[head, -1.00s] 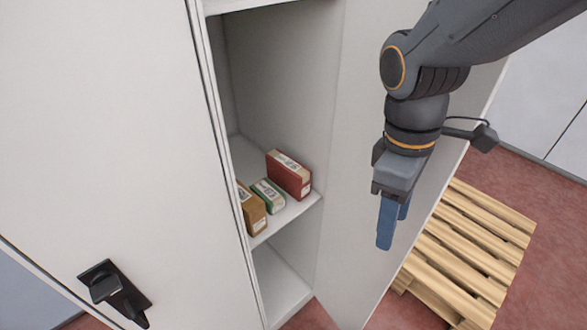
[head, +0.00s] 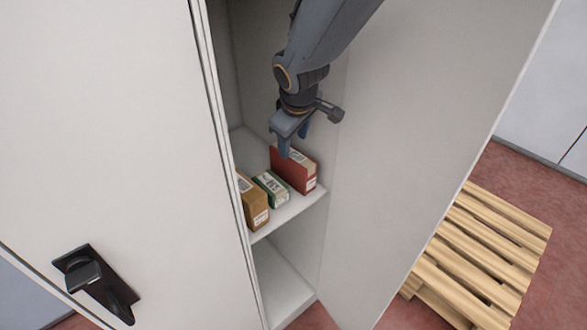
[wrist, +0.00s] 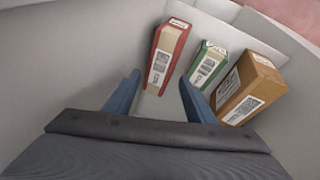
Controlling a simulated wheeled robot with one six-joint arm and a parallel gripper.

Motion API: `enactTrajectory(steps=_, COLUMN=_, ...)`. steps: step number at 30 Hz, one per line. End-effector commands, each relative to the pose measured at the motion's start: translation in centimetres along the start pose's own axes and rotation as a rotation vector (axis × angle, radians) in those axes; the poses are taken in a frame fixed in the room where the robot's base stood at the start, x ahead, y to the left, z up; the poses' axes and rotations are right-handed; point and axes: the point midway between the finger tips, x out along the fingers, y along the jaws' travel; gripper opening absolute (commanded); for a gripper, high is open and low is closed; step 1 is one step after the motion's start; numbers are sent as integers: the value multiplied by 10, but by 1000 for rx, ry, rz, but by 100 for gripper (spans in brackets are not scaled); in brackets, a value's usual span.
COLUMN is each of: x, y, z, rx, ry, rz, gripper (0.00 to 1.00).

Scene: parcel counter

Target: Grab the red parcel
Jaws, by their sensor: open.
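The red parcel (head: 291,171) stands upright at the right end of the row on the cabinet shelf. In the wrist view the red parcel (wrist: 166,52) shows ahead of the fingers, with a label on its narrow top face. My gripper (head: 294,147) is open and empty, above the shelf. In the head view its fingertips overlap the red parcel's upper part; I cannot tell whether they touch. In the wrist view my gripper (wrist: 158,88) has its two blue fingers apart, with the red parcel's near end between their lines and beyond the tips.
A green-and-white parcel (head: 271,188) and a brown parcel (head: 252,203) stand beside the red one on the same shelf (head: 292,212). The cabinet's side panel (head: 400,150) is close on the right, and a white door (head: 110,150) with a black handle is on the left. A wooden pallet (head: 480,255) lies outside.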

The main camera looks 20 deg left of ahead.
Motion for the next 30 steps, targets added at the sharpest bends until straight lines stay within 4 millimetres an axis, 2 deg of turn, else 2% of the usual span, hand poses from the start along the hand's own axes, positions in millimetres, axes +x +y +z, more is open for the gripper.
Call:
enactTrajectory(steps=8, x=23, y=-2, z=2, rx=-1, ry=-4, rz=-2, gripper=50)
enactTrajectory(steps=16, x=55, y=-2, z=3, rx=-1, ry=-4, rz=-2, gripper=50)
enactTrajectory(steps=21, x=62, y=-2, z=2, rx=0, ry=-2, rz=-2, gripper=50)
enactTrajectory(steps=27, x=62, y=-2, z=2, rx=0, ry=-2, rz=-2, gripper=50)
enactTrajectory(steps=30, x=62, y=-2, z=3, rx=-1, ry=-2, rz=-2, gripper=33)
